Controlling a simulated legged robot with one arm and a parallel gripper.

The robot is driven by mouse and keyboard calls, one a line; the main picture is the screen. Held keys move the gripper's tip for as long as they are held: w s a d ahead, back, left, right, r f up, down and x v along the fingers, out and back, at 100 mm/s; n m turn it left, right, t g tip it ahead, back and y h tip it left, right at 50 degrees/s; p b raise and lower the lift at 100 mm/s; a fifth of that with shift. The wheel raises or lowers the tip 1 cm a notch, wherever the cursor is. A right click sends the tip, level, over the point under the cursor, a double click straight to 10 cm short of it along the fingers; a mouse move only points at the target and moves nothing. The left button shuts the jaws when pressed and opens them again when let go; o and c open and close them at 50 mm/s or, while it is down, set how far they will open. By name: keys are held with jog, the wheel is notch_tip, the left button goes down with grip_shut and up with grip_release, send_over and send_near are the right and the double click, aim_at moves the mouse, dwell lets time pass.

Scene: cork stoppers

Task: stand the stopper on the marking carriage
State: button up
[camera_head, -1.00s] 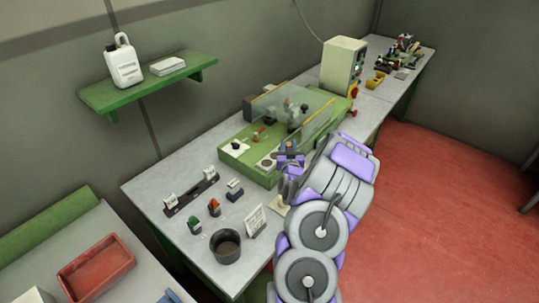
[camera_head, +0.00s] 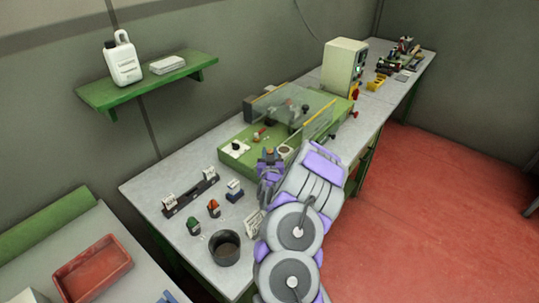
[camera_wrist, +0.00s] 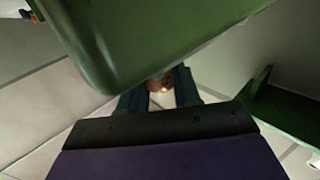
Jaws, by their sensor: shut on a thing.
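My gripper (camera_head: 269,158) is at the front edge of the green machine (camera_head: 236,163), in front of its left half. Its fingers are shut on the stopper (camera_wrist: 160,84), a small brown cork piece seen between the two dark fingertips (camera_wrist: 158,88) in the wrist view. In the head view a small brown piece, probably the stopper (camera_head: 269,150), shows at the fingertips. The green machine has clear guard panels with small dark and red parts between them. I cannot tell which part is the marking carriage. My wrist hides part of the machine's front.
The guard panel (camera_head: 318,119) stands up close behind my arm. A dark pot (camera_head: 225,249), a white card (camera_head: 253,224), a green-topped piece (camera_head: 194,226), an orange-topped piece (camera_head: 214,209) and a black rail (camera_head: 180,204) stand on the bench to the left. A cream control box (camera_head: 340,66) stands beyond.

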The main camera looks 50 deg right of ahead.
jog(key=shift+d, duration=0.4)
jog(key=o, duration=0.7)
jog(key=shift+s+d+f, duration=0.1)
jog(key=shift+d, duration=0.3)
jog(key=o, duration=0.3)
jog(key=shift+a, duration=0.35)
jog(key=shift+o, duration=0.2)
jog(key=shift+a, duration=0.3)
jog(key=shift+s+a, duration=0.25)
jog(key=shift+s, duration=0.3)
jog(key=p+v, duration=0.1)
jog(key=v, duration=0.5)
jog(key=shift+a, duration=0.15)
